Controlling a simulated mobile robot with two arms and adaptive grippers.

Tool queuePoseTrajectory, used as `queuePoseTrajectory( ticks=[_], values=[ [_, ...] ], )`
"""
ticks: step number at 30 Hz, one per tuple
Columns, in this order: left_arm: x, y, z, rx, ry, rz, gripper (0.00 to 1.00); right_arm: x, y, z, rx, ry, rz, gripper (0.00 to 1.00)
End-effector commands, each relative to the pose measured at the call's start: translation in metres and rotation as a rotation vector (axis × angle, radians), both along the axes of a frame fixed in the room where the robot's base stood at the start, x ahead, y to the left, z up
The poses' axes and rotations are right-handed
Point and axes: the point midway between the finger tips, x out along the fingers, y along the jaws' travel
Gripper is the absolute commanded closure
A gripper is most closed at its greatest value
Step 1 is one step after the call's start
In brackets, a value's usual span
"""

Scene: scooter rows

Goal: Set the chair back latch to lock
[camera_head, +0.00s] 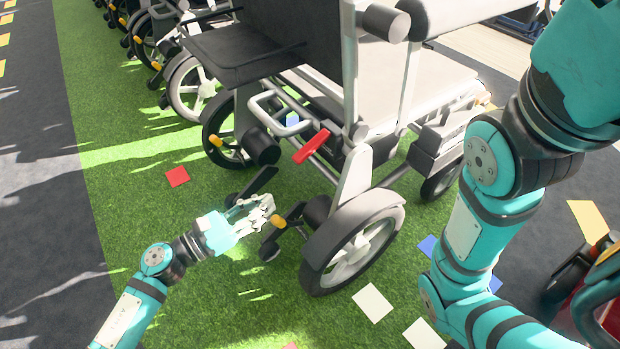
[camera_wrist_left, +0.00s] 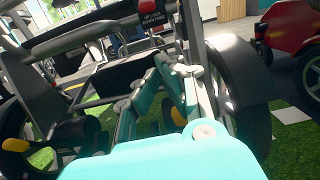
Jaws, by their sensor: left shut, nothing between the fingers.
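The wheeled chair (camera_head: 355,185) stands on green turf, with its dark backrest (camera_head: 290,35) toward me. A red lever (camera_head: 311,147), which looks like the back latch, slants up to the right on the rear frame. A red part with small white text (camera_wrist_left: 154,18) shows at the top of the left wrist view; I cannot tell whether it is the same piece. My left gripper (camera_head: 262,208) is shut and empty, below and left of the red lever, near the rear wheel and an orange-tipped part (camera_head: 279,221). Its fingers (camera_wrist_left: 160,88) point toward the chair frame. My right gripper is out of view.
A grey looped handle (camera_head: 275,112) and a black cylinder (camera_head: 262,146) sit left of the lever. The large rear wheel (camera_head: 352,250) is right of my left gripper. More chairs (camera_head: 190,85) stand behind. A red vehicle (camera_head: 595,290) is at the right.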

Motion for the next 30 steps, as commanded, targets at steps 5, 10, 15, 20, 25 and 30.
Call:
queuePoseTrajectory(
  ticks=[5, 10, 15, 20, 25, 30],
  values=[
    [0.002, 0.002, -0.002, 0.023, -0.015, 0.007, 1.00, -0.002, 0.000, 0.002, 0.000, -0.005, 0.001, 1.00],
    [0.002, 0.001, -0.002, 0.020, -0.014, 0.006, 1.00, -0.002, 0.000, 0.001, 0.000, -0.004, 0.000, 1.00],
    [0.009, -0.008, -0.002, 0.018, -0.015, 0.005, 1.00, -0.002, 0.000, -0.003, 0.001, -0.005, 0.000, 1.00],
    [0.025, -0.032, 0.000, 0.016, -0.017, 0.003, 1.00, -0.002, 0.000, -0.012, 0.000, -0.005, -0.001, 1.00],
    [0.047, -0.062, 0.004, 0.016, -0.017, 0.003, 1.00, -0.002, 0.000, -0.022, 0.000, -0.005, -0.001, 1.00],
    [0.059, -0.077, 0.016, 0.021, -0.017, 0.005, 1.00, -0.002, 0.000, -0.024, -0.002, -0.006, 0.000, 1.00]
  ],
)
